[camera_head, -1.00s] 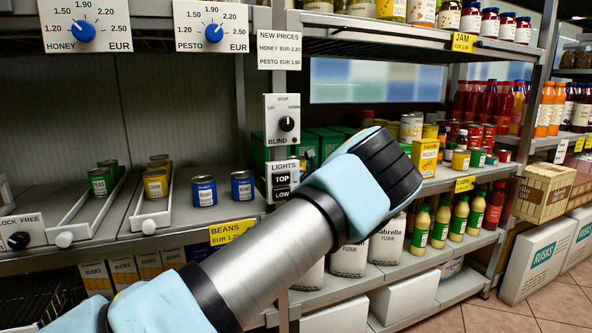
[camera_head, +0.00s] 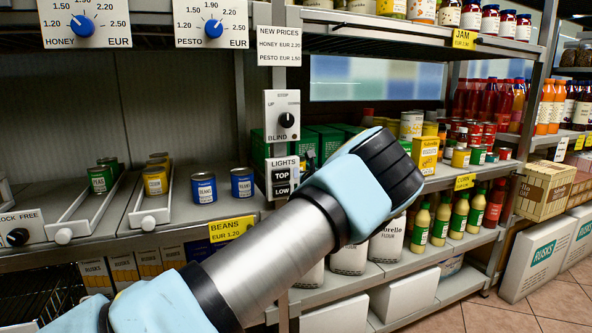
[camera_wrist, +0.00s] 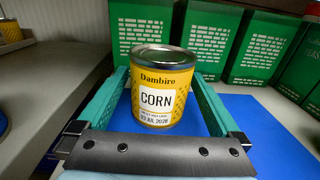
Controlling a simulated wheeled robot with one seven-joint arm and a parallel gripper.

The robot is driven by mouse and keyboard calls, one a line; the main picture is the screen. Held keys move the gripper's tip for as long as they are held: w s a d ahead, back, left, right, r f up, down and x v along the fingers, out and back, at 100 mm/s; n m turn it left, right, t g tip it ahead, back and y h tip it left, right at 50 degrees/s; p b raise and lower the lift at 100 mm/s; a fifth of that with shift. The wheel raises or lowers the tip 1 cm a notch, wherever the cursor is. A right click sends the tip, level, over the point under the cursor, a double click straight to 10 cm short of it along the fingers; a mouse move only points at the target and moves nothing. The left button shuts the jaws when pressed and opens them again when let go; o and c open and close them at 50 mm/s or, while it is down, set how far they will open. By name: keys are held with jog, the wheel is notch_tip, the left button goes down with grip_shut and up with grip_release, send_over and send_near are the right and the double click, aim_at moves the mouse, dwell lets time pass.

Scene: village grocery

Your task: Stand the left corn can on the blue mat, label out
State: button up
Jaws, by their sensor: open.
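In the wrist view a yellow corn can (camera_wrist: 158,90) stands upright, its "CORN" label facing the wrist camera. Blue mat (camera_wrist: 272,128) shows beneath and to the right of it. My gripper (camera_wrist: 158,76) is open, with one teal finger on each side of the can. I cannot tell whether either finger touches it. In the head view my gripper and this can are hidden behind my arm. Another yellow can (camera_head: 155,181) sits at the front of a sloped chute on the left shelf, with more behind it.
Green boxes (camera_wrist: 213,40) stand close behind the can. Two blue beans cans (camera_head: 203,188) stand on the shelf left of my arm. A control panel (camera_head: 283,117) and light switches (camera_head: 282,178) are on the post. Green cans (camera_head: 101,180) sit in another chute.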

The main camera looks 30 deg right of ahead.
jog(key=s, duration=0.3)
jog(key=s+a, duration=0.1)
jog(key=s, duration=0.6)
jog(key=shift+s+a+r, duration=0.1)
jog(key=shift+s+a, duration=0.15)
jog(key=shift+a, duration=0.1)
jog(key=shift+s, duration=0.1)
